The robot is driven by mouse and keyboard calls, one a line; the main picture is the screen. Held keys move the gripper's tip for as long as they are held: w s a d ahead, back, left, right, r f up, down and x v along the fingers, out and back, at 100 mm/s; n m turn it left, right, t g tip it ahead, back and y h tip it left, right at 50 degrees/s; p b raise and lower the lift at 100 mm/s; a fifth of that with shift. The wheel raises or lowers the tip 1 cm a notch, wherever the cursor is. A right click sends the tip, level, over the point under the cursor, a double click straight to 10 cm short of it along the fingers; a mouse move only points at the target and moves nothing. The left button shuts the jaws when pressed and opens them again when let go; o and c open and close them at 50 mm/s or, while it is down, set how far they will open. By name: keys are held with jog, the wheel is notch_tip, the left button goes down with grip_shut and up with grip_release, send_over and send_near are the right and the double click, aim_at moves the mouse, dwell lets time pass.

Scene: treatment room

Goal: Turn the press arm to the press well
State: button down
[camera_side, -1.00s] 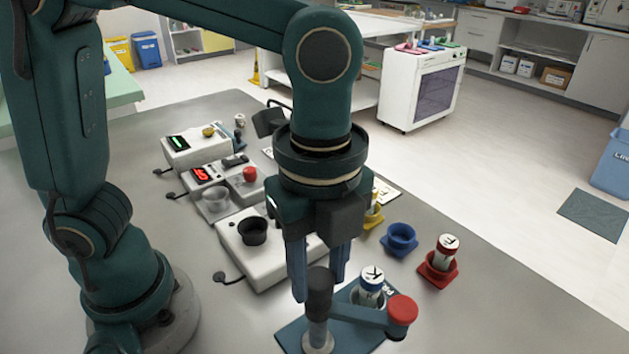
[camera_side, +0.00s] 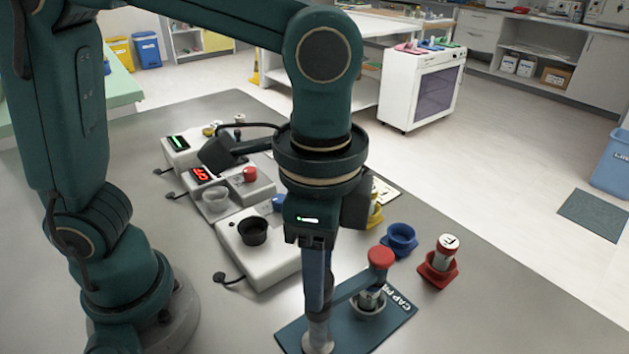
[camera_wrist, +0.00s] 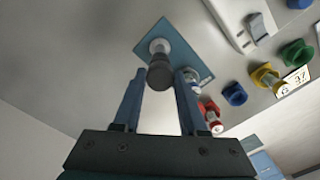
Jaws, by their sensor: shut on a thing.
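The cap press has a blue base plate (camera_side: 296,338), which also shows in the wrist view (camera_wrist: 160,33). Its press arm (camera_side: 350,286) runs from the post to a red-topped head (camera_side: 381,257). In the side view the head appears above the press well (camera_side: 366,311), where a white-labelled vial (camera_side: 370,298) stands, partly hidden by the arm. My gripper (camera_side: 318,308) is at the pivot post, pointing down. In the wrist view my gripper (camera_wrist: 159,76) has its fingers on either side of the dark pivot knob (camera_wrist: 160,74) and is shut on it.
A red holder (camera_side: 438,275) with a vial and an empty blue holder (camera_side: 400,238) stand behind the press. A yellow holder (camera_side: 375,215) is partly hidden by my wrist. White devices (camera_side: 262,262) line the table to the left. The table's front right is clear.

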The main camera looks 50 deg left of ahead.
jog(key=shift+r+n, duration=0.1)
jog(key=shift+n, duration=0.4)
jog(key=shift+c, duration=2.2)
grip_release()
jog(key=shift+r, duration=2.55)
